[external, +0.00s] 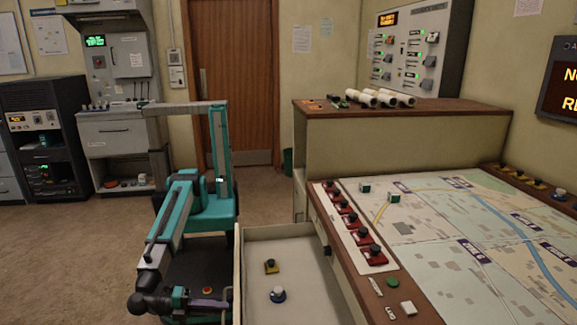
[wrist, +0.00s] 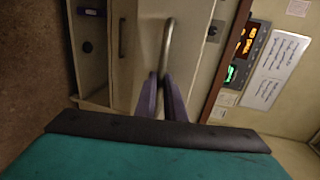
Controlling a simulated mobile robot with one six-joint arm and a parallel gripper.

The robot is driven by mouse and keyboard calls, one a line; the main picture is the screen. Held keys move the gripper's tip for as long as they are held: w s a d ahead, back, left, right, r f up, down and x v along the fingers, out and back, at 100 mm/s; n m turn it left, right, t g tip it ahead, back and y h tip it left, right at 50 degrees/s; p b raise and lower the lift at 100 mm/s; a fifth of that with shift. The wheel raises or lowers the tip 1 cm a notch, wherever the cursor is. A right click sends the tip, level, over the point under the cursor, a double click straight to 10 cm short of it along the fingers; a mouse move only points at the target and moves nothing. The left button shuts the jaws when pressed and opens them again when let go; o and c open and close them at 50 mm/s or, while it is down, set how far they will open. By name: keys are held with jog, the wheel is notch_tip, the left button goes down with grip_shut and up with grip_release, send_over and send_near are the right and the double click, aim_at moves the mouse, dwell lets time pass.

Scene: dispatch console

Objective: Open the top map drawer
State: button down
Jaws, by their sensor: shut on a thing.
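The map drawer (external: 290,250) is pulled out from the left side of the map table (external: 430,240) in the external view, with its pale inside showing. My gripper (external: 224,294) is low at the outer face of its front panel (external: 237,270). In the wrist view my gripper (wrist: 161,92) has its two purple fingers closed on a curved metal handle (wrist: 167,45) on a grey front. The exact contact is dark and partly hidden by the fingers. A second handle (wrist: 122,38) shows on the adjoining front.
A yellow-based knob (external: 270,266) and a blue-and-white knob (external: 277,294) lie in the open drawer. A row of red-based knobs (external: 348,218) lines the tabletop. A wooden-topped cabinet (external: 430,135) stands behind. Open carpet (external: 120,235) lies to the left.

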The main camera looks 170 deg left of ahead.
jog(key=shift+f+v, duration=0.25)
jog(key=shift+v, duration=0.95)
jog(key=shift+s+d, duration=0.1)
jog(key=c, duration=1.9)
grip_release()
jog(key=shift+o, duration=0.2)
jog(key=shift+d, duration=0.1)
jog(key=d+r+p, duration=0.2)
jog(key=d+r, duration=0.2)
jog(key=r, duration=0.4)
jog(key=shift+d, duration=0.35)
